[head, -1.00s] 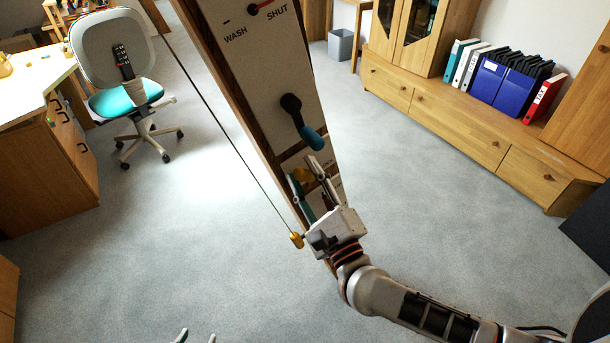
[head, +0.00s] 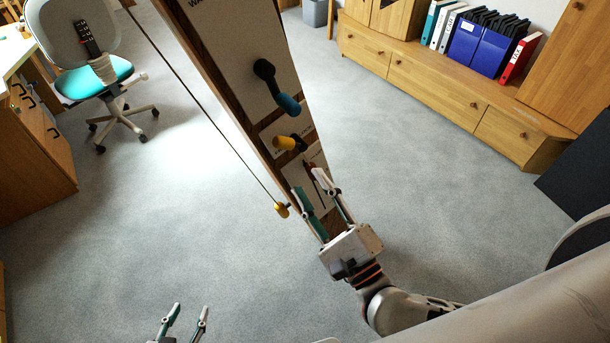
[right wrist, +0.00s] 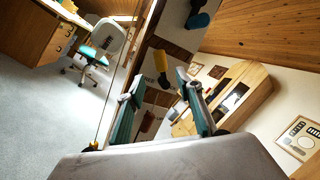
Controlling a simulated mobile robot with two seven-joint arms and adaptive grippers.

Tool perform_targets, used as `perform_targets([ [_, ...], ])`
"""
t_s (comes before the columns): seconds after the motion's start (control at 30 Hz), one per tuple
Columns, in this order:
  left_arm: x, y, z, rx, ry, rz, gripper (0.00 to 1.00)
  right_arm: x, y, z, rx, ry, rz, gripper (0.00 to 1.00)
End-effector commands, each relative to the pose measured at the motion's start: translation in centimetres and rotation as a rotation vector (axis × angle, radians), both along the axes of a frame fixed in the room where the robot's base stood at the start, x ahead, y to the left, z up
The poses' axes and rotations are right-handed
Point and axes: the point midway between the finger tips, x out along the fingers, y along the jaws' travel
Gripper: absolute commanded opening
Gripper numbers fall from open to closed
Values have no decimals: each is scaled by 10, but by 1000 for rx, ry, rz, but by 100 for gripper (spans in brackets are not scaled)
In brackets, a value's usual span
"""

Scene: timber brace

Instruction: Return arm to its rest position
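My right gripper (head: 312,193) is in front of the lower end of the timber brace (head: 240,85) in the head view, its fingers spread with nothing between them. In the right wrist view its fingers (right wrist: 158,98) are apart, with the brace behind them. The brace carries a dark lever with a blue grip (head: 287,103) and, below it, a yellow knob (head: 285,143). A cord with a brass weight (head: 282,210) hangs along its left side. My left gripper (head: 188,318) shows at the bottom edge, fingers apart and empty.
An office chair (head: 95,75) with a remote-like object on it stands at upper left beside a desk (head: 40,150). A low wooden cabinet (head: 440,95) with binders (head: 480,45) runs along the upper right. Grey carpet between them is clear.

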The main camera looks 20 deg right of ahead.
Motion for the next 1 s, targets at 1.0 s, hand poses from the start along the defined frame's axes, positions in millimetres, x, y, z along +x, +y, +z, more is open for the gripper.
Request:
perform_targets([
  [1.0, 0, 0, 0, -1, -1, 0, 40, -22, 46, -73, -1205, -326, -7, 35],
])
